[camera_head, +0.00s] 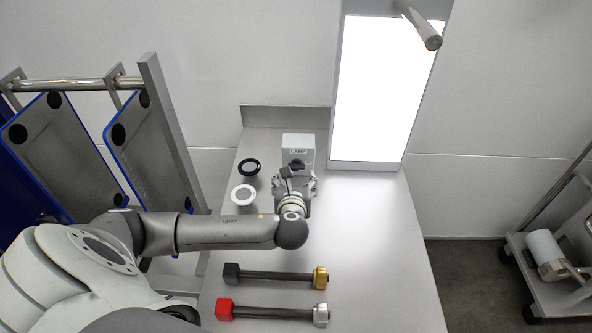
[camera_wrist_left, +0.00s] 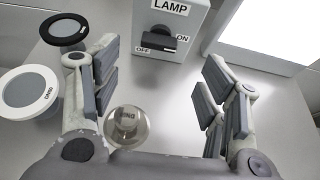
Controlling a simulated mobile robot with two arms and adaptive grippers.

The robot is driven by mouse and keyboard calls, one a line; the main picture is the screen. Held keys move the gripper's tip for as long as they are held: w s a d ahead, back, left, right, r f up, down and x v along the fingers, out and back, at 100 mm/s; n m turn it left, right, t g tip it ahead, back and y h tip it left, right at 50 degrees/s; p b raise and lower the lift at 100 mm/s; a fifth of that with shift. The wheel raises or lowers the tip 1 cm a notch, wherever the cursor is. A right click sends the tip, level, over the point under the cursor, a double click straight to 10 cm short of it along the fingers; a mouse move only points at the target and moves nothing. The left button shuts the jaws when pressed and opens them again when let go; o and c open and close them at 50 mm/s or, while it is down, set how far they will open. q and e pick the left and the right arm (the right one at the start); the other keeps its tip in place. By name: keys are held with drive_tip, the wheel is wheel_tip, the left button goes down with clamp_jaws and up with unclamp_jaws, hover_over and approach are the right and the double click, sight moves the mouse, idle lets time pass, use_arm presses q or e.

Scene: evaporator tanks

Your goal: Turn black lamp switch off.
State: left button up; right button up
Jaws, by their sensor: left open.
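A grey lamp switch box (camera_head: 298,145) stands on the table, and its LAMP label also shows in the left wrist view (camera_wrist_left: 190,12). Its black switch knob (camera_wrist_left: 160,40) sits on the front face between the ON and OFF labels. Which label the knob points to is hard to tell. The lit panel (camera_head: 382,90) beside it glows white. My left gripper (camera_head: 297,180) is in front of the box. In the left wrist view its fingers (camera_wrist_left: 160,80) are spread wide, with the knob ahead of the gap and apart from them. My right gripper is out of view.
A black-rimmed disc (camera_head: 250,167) and a white-rimmed disc (camera_head: 243,194) lie left of the gripper. A clear round piece (camera_wrist_left: 127,125) lies below it. Two bars with black (camera_head: 275,275) and red (camera_head: 270,311) ends lie nearer. The table's right side (camera_head: 385,240) is clear.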

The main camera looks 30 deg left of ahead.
sight(296, 166)
use_arm(q)
drive_tip(key=x, duration=0.7)
drive_tip(key=shift+w+a+f+p, duration=0.2)
drive_tip(key=shift+w+a+p, duration=0.1)
drive_tip(key=shift+w, duration=0.2)
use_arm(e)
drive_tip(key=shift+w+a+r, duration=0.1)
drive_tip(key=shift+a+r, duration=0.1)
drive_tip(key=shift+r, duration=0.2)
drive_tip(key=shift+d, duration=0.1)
use_arm(q)
drive_tip(key=c, duration=1)
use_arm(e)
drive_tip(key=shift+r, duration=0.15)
